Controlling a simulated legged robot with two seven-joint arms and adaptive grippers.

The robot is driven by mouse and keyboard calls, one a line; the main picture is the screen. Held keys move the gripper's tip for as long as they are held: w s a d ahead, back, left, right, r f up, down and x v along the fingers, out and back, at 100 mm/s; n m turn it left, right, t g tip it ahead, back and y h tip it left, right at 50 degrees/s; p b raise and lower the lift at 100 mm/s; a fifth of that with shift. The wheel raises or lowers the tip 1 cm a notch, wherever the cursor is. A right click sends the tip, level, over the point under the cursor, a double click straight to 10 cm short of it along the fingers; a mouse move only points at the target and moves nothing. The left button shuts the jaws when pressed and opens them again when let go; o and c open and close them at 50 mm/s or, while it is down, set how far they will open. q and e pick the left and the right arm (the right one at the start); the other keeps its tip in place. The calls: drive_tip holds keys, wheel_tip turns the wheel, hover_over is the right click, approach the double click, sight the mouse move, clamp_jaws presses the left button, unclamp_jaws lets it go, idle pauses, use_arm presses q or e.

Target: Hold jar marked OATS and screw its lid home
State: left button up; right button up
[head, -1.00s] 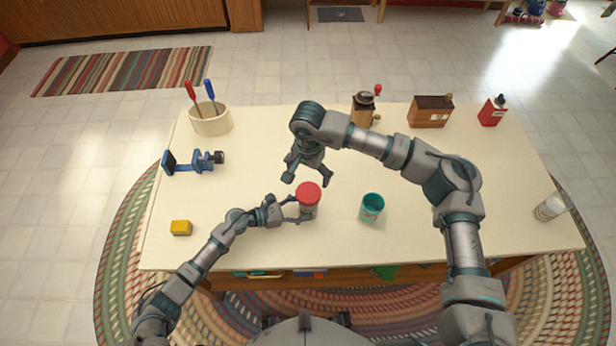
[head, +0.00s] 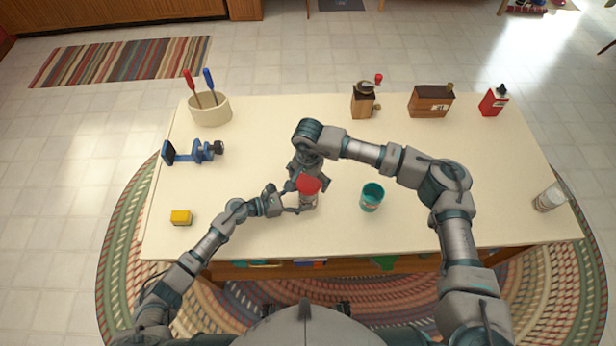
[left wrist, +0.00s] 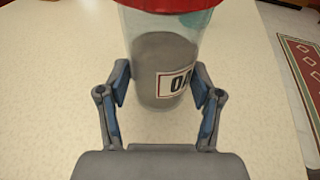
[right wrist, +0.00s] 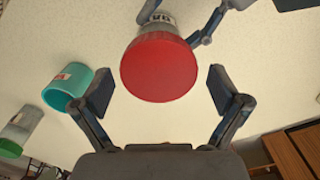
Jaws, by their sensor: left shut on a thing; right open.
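The clear jar (head: 309,202) with grey contents stands upright on the table with a red lid (head: 308,184) on top. In the left wrist view the jar (left wrist: 158,60) shows part of a label reading "OA". My left gripper (head: 291,205) is shut on the jar's body from the left; its fingers (left wrist: 160,85) lie on both sides. My right gripper (head: 308,182) is open just behind and above the lid. In the right wrist view the lid (right wrist: 158,67) lies ahead, between and a little beyond the open fingertips (right wrist: 158,85), not gripped. Whether the lid is seated is unclear.
A teal cup (head: 372,198) stands right of the jar. A yellow block (head: 181,217), a blue clamp (head: 195,152) and a crock with screwdrivers (head: 210,109) are at left. A grinder (head: 363,102), wooden box (head: 430,101) and red tin (head: 493,101) line the back. A clear jar (head: 548,198) stands far right.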

drive_tip(key=n, duration=0.5)
drive_tip(key=shift+n, duration=0.4)
drive_tip(key=shift+c, duration=0.3)
drive_tip(key=c, duration=0.8)
